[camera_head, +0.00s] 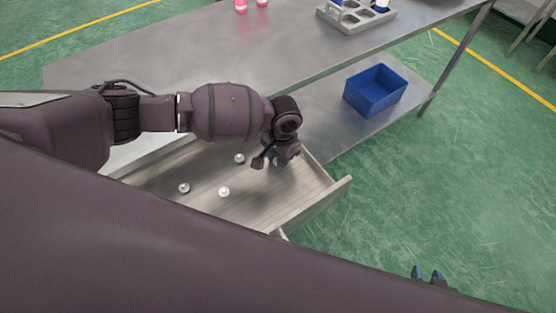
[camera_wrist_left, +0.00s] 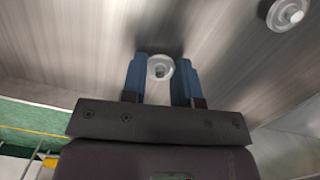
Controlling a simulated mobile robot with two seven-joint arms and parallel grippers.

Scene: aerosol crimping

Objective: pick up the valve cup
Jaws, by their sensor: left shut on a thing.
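My left gripper (camera_head: 276,161) is down in the open metal drawer (camera_head: 322,207). In the left wrist view its blue fingers (camera_wrist_left: 160,80) are shut on a small round valve cup (camera_wrist_left: 159,68), pale with a raised centre. That held cup is hidden or too small to make out in the head view. Three more valve cups lie loose on the drawer floor: one near the gripper (camera_head: 239,158), one at the left (camera_head: 184,188) and one nearer to me (camera_head: 224,191). One loose cup shows in the left wrist view (camera_wrist_left: 287,14). My right gripper (camera_head: 428,274) is open and empty, outside the drawer.
A steel table (camera_head: 130,67) stands behind the drawer. On it are a grey rack (camera_head: 351,22) holding items and pink objects (camera_head: 241,6) at the back edge. A blue bin (camera_head: 376,91) sits on the lower shelf. The green floor at the right is clear.

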